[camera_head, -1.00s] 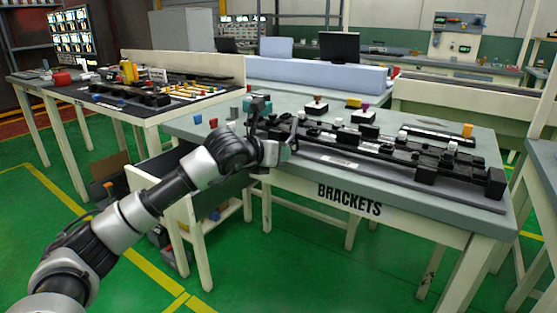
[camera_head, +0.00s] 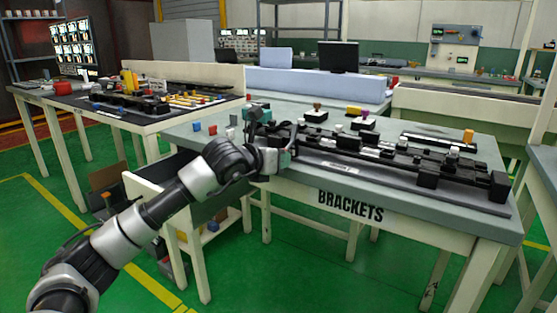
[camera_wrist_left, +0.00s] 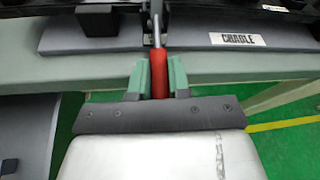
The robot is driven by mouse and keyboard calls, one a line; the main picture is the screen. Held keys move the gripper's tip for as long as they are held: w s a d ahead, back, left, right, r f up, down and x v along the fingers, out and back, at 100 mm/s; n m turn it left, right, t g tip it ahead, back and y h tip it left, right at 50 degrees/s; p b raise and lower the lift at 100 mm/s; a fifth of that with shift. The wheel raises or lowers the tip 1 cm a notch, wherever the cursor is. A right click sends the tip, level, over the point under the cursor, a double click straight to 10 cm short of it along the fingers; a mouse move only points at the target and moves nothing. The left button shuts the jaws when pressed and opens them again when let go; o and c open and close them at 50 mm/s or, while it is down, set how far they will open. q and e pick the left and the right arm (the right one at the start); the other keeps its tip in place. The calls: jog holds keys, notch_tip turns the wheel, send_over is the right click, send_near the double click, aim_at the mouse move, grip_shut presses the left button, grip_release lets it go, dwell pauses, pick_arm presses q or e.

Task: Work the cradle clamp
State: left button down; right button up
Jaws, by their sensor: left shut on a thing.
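The cradle (camera_head: 400,165) is a long black fixture on a grey base plate along the front of the table marked BRACKETS. In the left wrist view its base (camera_wrist_left: 100,32) carries a white CRADLE label (camera_wrist_left: 238,39). A clamp lever with a red handle (camera_wrist_left: 159,72) and a metal shaft points from the cradle toward the wrist. My left gripper (camera_wrist_left: 160,78) is shut on the red handle, one green finger on each side. In the head view the left gripper (camera_head: 284,160) is at the cradle's left end; the handle is hidden there.
An open grey drawer (camera_head: 165,185) is under my left arm. Another workbench (camera_head: 110,110) stands at left.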

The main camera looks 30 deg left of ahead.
pick_arm(q)
jog(key=c, duration=1.1)
grip_release()
jog(key=v, duration=1)
jog(key=shift+s+b, duration=0.35)
jog(key=shift+s, duration=0.05)
pick_arm(e)
jog(key=shift+w+a+r+t, duration=0.25)
jog(key=shift+w+t, duration=0.2)
jog(key=shift+w, duration=0.15)
jog(key=shift+w+a+r+t, duration=0.2)
jog(key=shift+w+t, duration=0.25)
jog(key=shift+w, duration=0.1)
